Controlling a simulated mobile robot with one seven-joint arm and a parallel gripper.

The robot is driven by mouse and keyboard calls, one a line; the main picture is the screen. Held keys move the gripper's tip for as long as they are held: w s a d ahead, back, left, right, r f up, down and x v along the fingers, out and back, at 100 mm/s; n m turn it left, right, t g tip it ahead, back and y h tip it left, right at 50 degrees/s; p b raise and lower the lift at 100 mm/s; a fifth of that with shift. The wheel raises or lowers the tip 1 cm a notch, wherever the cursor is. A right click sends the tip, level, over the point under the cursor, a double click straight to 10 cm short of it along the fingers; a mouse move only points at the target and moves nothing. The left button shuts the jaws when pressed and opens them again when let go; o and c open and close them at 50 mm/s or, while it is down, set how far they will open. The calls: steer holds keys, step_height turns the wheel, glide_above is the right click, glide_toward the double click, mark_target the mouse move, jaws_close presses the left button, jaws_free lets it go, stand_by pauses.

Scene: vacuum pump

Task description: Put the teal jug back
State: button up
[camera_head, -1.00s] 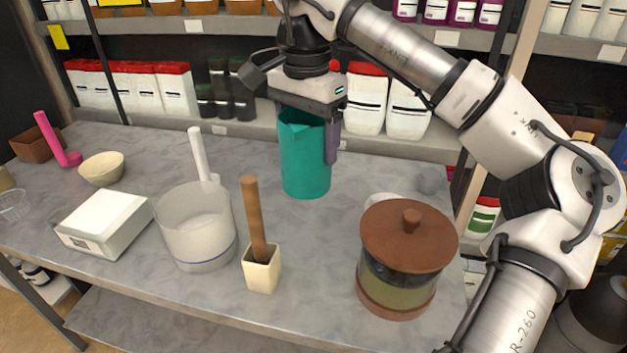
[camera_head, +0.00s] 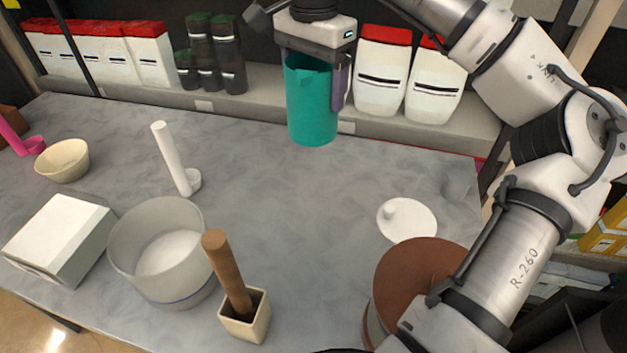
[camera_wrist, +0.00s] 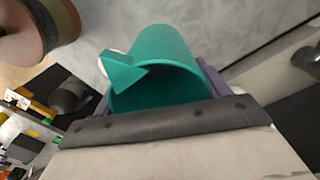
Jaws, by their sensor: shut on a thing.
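The teal jug (camera_head: 312,105) is upright at the back of the grey table in the head view. My gripper (camera_head: 318,75) is above and around its upper part, shut on it. One purple finger shows along the jug's right side. In the wrist view the jug (camera_wrist: 165,60) fills the middle, its spout pointing left, with purple fingers of my gripper (camera_wrist: 158,95) on both sides. I cannot tell for certain whether the jug's base touches the table.
A white round lid (camera_head: 410,222) and a brown-lidded pot (camera_head: 420,275) are at right. A translucent tub (camera_head: 160,260), a square cup with a wooden handle (camera_head: 245,318), a white scale (camera_head: 60,238), a white scoop (camera_head: 172,160) and a cream bowl (camera_head: 62,160) are at left. The table's middle is clear.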

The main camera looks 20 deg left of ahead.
mark_target(314, 120)
steer(key=shift+s+f+p, duration=0.1)
steer(key=shift+f+p, duration=1.95)
steer(key=shift+f, duration=7.25)
steer(key=shift+f, duration=0.2)
steer(key=o, duration=1.5)
steer(key=shift+r, duration=0.15)
step_height(314, 120, up, 12)
steer(key=b, duration=0.3)
